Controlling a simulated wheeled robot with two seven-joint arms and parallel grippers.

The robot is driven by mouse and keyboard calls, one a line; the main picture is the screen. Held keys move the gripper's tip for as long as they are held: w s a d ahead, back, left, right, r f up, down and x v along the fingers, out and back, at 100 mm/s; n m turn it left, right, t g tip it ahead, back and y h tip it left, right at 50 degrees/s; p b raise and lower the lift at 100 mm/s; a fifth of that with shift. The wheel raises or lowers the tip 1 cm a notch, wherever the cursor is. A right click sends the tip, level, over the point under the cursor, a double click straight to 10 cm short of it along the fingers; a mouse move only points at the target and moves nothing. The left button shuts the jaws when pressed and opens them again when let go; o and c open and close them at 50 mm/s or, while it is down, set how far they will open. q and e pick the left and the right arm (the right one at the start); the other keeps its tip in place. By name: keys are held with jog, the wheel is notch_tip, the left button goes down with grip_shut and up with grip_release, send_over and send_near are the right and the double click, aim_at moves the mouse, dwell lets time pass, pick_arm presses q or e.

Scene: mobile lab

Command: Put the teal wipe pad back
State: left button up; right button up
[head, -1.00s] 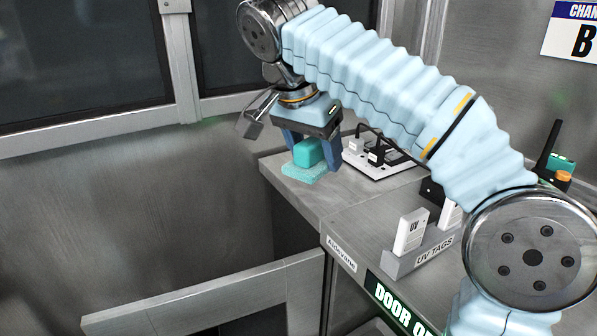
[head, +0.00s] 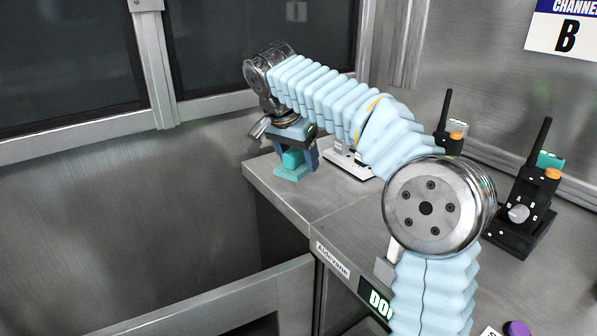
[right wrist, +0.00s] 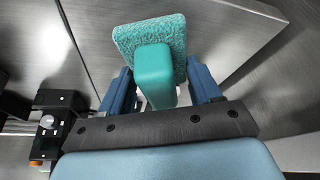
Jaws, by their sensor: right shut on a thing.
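The teal wipe pad (head: 291,173) has a fuzzy, paler base and a smooth block handle. My right gripper (head: 297,161) points down and is shut on the handle, with the pad under it at the far left end of the grey counter (head: 330,205). I cannot tell whether the base touches the counter. In the right wrist view, the fingers of the right gripper (right wrist: 162,88) flank the handle, and the wipe pad (right wrist: 150,35) shows beyond them. My left gripper is not in view.
Two black radios with antennas stand at right, the nearer one (head: 525,205) in a dock. The counter's left edge drops to an open gap. A metal wall closes the back.

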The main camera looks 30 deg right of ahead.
aim_at(290, 149)
jog(key=shift+w+d+f, duration=0.3)
jog(key=shift+w+f, duration=0.1)
jog(key=shift+f, duration=0.15)
jog(key=shift+w+d+f, duration=0.1)
jog(key=shift+f, duration=0.85)
jog(key=shift+w+d+f, duration=0.1)
jog(key=shift+f, duration=0.8)
jog(key=shift+f, duration=0.1)
jog(key=o, duration=1)
jog(key=v, duration=1.2)
jog(key=shift+a, duration=0.1)
